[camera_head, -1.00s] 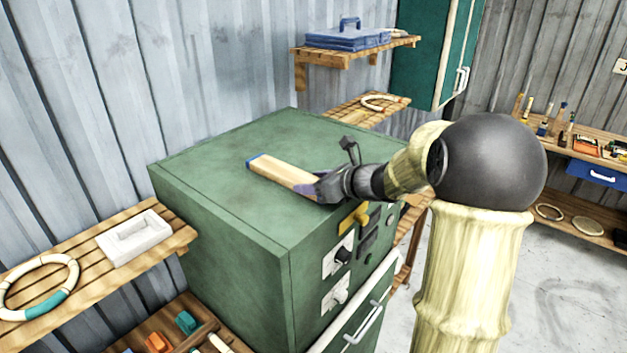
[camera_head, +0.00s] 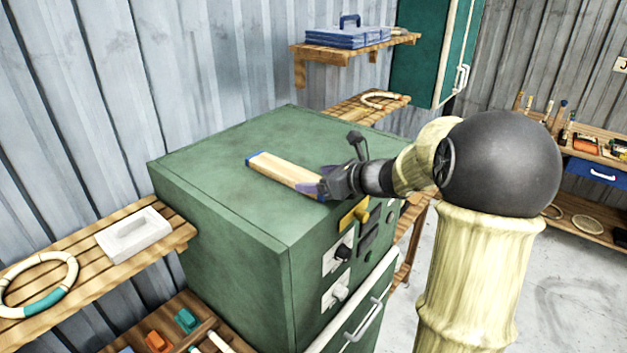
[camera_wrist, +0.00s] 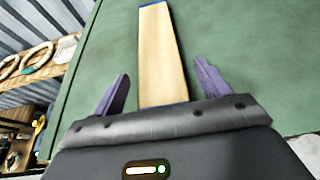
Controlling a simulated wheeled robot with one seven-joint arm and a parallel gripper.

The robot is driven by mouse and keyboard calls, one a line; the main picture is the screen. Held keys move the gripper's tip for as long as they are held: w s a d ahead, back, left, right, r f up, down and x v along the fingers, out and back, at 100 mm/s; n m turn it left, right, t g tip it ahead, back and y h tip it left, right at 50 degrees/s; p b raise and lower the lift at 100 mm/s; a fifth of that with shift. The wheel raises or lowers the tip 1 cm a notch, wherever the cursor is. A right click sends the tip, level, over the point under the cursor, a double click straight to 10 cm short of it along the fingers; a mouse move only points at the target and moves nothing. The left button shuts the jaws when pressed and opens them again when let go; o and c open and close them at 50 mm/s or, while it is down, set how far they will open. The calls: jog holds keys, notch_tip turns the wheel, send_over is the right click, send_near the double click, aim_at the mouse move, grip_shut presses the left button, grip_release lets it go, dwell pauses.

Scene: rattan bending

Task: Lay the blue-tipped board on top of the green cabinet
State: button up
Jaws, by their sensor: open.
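The blue-tipped board (camera_head: 285,171) is a pale wooden strip lying flat on top of the green cabinet (camera_head: 225,185). Its far blue end points toward the back left. In the wrist view the board (camera_wrist: 158,50) runs straight away from my gripper, with a second blue edge at its near end. My gripper (camera_head: 325,187) is low over the cabinet top near its right front edge. Its purple fingers (camera_wrist: 160,88) stand apart on both sides of the board's near end, with a gap on each side. The cabinet top also shows in the wrist view (camera_wrist: 225,45).
A slatted shelf (camera_head: 75,262) with a white tray (camera_head: 134,236) and a ring (camera_head: 40,285) is at left. A wall shelf with a blue toolbox (camera_head: 345,37) and a lower shelf with a ring (camera_head: 380,99) stand behind. Much of the cabinet top is bare.

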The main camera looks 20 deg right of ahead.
jog(key=b+v, duration=0.2)
jog(key=v, duration=0.8)
jog(key=shift+s+b, duration=0.2)
jog(key=shift+b, duration=0.1)
jog(key=shift+f, duration=0.1)
